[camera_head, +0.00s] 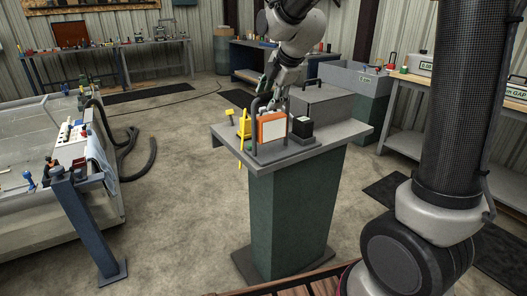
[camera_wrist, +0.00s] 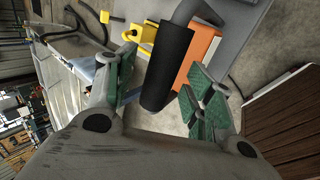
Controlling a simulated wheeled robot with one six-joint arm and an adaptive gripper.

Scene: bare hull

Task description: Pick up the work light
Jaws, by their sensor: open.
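The work light (camera_head: 271,131) is an orange box with a pale front panel and a dark tubular frame. It stands on the grey top of a green pedestal (camera_head: 290,200). In the wrist view its orange side (camera_wrist: 203,48) shows at upper right, beside a thick black grip (camera_wrist: 170,65). My gripper (camera_head: 272,88) is just above the light in the head view. In the wrist view my gripper (camera_wrist: 163,88) is open, with green pads on both sides of the black grip. I cannot tell whether either pad touches it.
On the pedestal a yellow item (camera_head: 243,124) stands left of the light, a small black box (camera_head: 303,127) right of it, and a large grey case (camera_head: 321,101) behind. A grey tub bench (camera_head: 40,140) is at left. Open floor lies between.

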